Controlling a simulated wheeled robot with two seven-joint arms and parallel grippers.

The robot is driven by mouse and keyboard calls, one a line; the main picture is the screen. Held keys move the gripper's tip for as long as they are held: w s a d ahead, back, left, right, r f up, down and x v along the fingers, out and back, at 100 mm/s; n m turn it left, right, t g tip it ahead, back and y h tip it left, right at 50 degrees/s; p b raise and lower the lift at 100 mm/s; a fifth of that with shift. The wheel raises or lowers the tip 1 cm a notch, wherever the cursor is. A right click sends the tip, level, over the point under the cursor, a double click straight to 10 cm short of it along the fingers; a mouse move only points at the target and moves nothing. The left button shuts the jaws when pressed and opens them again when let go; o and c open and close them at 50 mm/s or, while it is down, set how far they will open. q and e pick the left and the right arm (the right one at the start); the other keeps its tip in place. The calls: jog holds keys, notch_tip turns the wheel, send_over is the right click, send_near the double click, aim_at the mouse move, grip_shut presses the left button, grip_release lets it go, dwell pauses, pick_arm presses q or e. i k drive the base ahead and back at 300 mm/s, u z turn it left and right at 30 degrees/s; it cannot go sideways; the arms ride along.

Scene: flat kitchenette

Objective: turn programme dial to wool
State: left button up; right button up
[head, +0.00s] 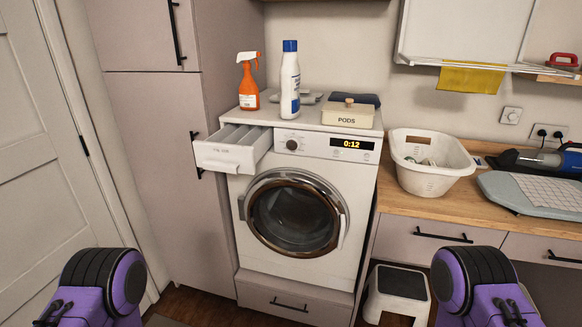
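The programme dial (292,144) is a small dark round knob on the white control panel of the washing machine (240,215). It sits between the pulled-out detergent drawer and the lit display (352,144), which reads 0:12. The setting it points to is too small to read. The detergent drawer (226,165) stands open at the machine's upper left. The round door (294,214) looks shut. Two purple and black parts of my arms show at the lower left and lower right. Neither gripper is in view.
On the machine stand an orange spray bottle (248,82), a white bottle with a blue cap (290,80) and a PODS box (347,114). A white laundry basket (430,163) sits on the counter to the right. A step stool (398,293) stands on the floor right of the machine.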

aim_at(292, 144)
jog(key=u, duration=0.85)
jog(key=i, duration=1.3)
jog(key=z, duration=0.85)
